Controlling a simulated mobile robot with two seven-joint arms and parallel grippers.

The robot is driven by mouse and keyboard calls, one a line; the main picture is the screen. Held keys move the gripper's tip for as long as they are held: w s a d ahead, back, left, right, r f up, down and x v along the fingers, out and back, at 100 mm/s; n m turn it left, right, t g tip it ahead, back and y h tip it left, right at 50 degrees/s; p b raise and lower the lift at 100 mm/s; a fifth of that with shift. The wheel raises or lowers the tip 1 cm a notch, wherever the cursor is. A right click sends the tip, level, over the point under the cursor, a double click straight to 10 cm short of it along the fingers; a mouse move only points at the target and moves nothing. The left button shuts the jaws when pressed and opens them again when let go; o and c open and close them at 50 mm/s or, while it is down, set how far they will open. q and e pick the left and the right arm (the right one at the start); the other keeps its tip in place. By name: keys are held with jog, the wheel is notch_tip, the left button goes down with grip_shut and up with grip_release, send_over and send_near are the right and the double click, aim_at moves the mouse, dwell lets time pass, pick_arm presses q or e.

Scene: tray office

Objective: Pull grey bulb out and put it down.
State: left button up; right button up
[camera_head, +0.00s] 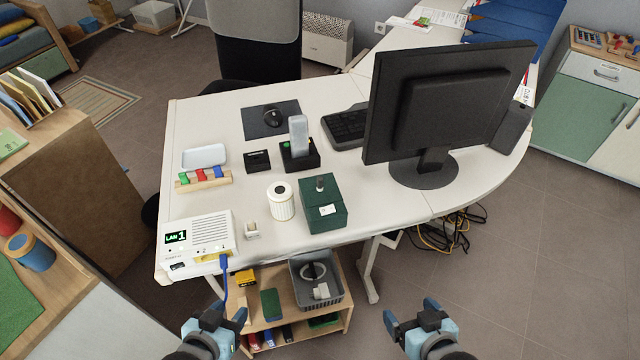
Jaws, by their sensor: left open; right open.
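The small grey bulb (320,183) stands upright in the top of a dark green box (326,215), toward the back of its top face. The box sits on the white desk (390,212), near its front edge, and has a white label on it. How deep the bulb sits cannot be seen. My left gripper (228,312) is open and empty, low in front of the desk. My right gripper (410,314) is open and empty, low and to the right. Both are well apart from the bulb.
A white cylinder (281,205) stands just left of the green box. A black dock (300,158) with a grey handset is behind it. A monitor (450,100) stands to the right. A white LAN box (198,240) with a blue cable is at front left. Desk right of the green box is clear.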

notch_tip(320, 180, up, 15)
jog(key=s+d+p, duration=0.1)
jog(key=p, duration=1.9)
jog(key=shift+d+r, duration=0.15)
jog(key=shift+d, duration=0.05)
pick_arm(q)
notch_tip(320, 180, up, 15)
jog(key=s+a, duration=0.1)
jog(key=shift+a+r, duration=0.15)
jog(key=shift+a, duration=0.05)
pick_arm(e)
jog(key=shift+s+h, duration=0.1)
jog(key=shift+h, duration=0.2)
jog(key=shift+c, duration=0.5)
